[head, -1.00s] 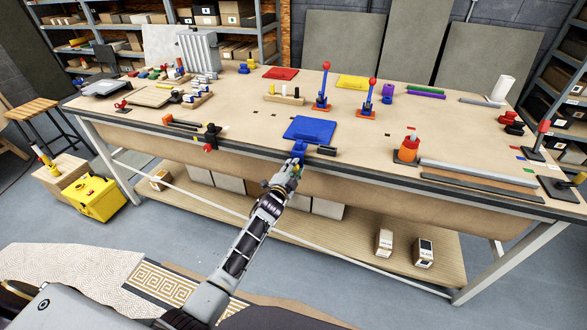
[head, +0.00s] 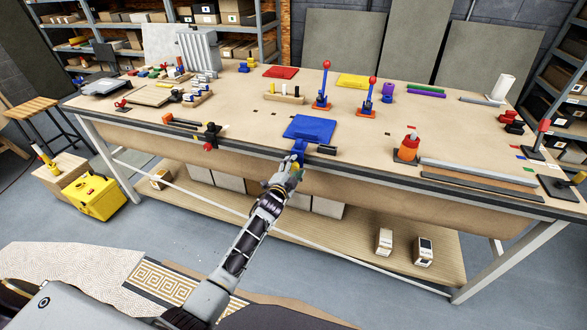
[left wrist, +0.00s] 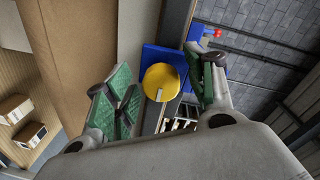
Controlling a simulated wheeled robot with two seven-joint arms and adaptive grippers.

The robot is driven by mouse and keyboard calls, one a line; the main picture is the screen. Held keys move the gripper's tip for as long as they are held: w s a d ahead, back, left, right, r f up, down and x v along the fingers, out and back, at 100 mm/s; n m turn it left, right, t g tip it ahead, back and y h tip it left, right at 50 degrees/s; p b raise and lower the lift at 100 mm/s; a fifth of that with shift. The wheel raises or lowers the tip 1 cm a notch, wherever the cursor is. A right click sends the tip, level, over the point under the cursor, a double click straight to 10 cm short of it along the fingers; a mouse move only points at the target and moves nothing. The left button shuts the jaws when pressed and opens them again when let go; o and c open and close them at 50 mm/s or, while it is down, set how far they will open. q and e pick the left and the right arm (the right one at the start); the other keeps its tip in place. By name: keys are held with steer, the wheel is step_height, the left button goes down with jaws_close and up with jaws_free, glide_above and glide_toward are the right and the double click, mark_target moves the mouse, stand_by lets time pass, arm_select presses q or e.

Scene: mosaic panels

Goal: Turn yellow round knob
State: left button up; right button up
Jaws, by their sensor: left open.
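The yellow round knob (left wrist: 161,82) shows in the left wrist view with a small pale mark on its face. A blue mount (left wrist: 166,58) is behind it at the bench's front edge; this blue part also shows in the head view (head: 299,147). My left gripper (left wrist: 160,76) is open, with its green-padded fingers to either side of the knob in the wrist picture. I see gaps between pads and knob; how deep the knob sits between them I cannot tell. In the head view my left gripper (head: 292,170) hides the knob. My right gripper is not in view.
The blue panel (head: 309,128) lies on the workbench (head: 240,110) just behind the mount. A dark cylinder (head: 327,149) is close to its right. Two red-topped levers (head: 324,85) stand farther back. A clamp (head: 209,136) is at the front edge to the left.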

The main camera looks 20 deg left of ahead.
arm_select(q)
steer(key=shift+s, duration=0.2)
steer(key=s, duration=1.1)
steer(key=shift+s+a+r, duration=0.3)
steer(key=shift+a+r, duration=0.05)
steer(key=shift+a, duration=0.1)
stand_by(0.9)
